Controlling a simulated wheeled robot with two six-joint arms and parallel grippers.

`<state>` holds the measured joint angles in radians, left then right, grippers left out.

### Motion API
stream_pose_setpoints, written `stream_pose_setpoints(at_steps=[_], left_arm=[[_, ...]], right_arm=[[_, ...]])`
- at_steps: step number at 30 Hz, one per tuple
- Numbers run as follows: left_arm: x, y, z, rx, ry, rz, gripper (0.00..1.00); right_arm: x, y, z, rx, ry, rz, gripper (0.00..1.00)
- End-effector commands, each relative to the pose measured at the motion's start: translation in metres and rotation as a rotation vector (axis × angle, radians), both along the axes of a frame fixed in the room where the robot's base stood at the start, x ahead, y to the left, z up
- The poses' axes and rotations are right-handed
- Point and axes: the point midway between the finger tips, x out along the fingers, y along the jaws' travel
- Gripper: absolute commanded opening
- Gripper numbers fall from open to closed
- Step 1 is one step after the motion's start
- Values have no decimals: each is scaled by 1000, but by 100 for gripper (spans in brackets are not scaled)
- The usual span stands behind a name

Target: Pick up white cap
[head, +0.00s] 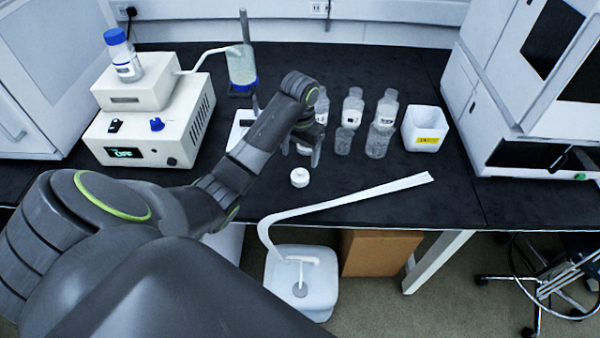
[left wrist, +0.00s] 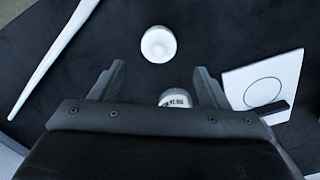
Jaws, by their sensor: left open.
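A small round white cap (head: 299,177) lies on the black bench near its front edge. In the left wrist view the cap (left wrist: 158,44) sits just beyond the fingertips, roughly centred between them, with nothing touching it. My left gripper (head: 304,158) is open and points down just behind the cap in the head view. In the left wrist view my left gripper (left wrist: 159,68) has its two fingers spread apart. A white labelled item (left wrist: 175,98) shows between the fingers, partly hidden by the gripper body. My right gripper is not in view.
Several bottles (head: 353,105) stand right of my gripper, near a white bin (head: 424,128). A white plate with a circle (left wrist: 262,85) lies beside the fingers. A long white spout (head: 350,197) crosses the bench's front edge.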

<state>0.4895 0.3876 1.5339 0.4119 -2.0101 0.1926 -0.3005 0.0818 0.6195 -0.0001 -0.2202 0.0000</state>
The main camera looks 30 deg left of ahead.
Motion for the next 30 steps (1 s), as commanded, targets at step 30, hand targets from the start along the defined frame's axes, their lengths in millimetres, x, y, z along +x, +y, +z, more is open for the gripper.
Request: stream_pose_setpoints(at_steps=[30], left_arm=[[1,-1,-83,0,0,-1,69]], right_arm=[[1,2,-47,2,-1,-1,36]])
